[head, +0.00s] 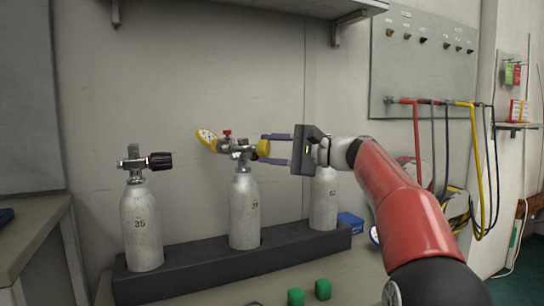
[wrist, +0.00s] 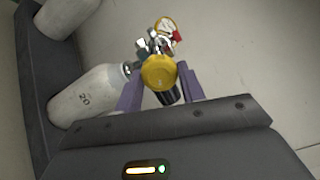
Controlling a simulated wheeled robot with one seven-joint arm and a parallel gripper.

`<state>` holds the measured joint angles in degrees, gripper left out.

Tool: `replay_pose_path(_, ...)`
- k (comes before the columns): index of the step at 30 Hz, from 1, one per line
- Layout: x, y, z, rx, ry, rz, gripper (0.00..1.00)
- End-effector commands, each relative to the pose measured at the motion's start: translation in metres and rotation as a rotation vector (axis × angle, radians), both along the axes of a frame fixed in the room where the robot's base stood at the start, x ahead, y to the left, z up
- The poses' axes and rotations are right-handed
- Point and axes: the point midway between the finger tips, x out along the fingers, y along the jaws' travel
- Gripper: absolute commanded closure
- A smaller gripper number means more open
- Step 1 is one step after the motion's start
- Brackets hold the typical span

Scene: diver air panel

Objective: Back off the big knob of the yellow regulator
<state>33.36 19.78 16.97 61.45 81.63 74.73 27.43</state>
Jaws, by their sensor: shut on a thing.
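The regulator's big yellow knob (head: 263,149) sits on the right side of the metal regulator body (head: 240,147), on top of the middle cylinder (head: 244,208). A yellow-rimmed gauge (head: 207,138) and a small red knob (head: 227,133) are on the same regulator. My gripper (head: 266,150) reaches in from the right, its purple fingers above and below the big knob. In the wrist view, the knob (wrist: 158,71) is between the two fingers, and they are shut on it. A black part (wrist: 169,96) shows below the knob there.
A left cylinder (head: 142,225) carries a valve with a black knob (head: 160,161). A right cylinder (head: 322,200) stands partly behind my gripper. All stand in a dark rack (head: 200,266). Green blocks (head: 322,289) lie in front; a shelf (head: 250,12) hangs above.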

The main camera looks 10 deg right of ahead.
Motion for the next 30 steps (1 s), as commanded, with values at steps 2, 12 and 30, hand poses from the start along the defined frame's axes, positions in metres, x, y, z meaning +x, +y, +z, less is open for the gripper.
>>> replay_pose_path(2,0.0,0.0006,-0.0025,-0.04,-0.06,0.001,0.84)
replay_pose_path(12,0.0001,0.0004,-0.0021,-0.219,-0.328,0.001,0.84)
replay_pose_path(30,-0.0002,0.0007,-0.0008,-0.536,-0.801,0.002,0.84)
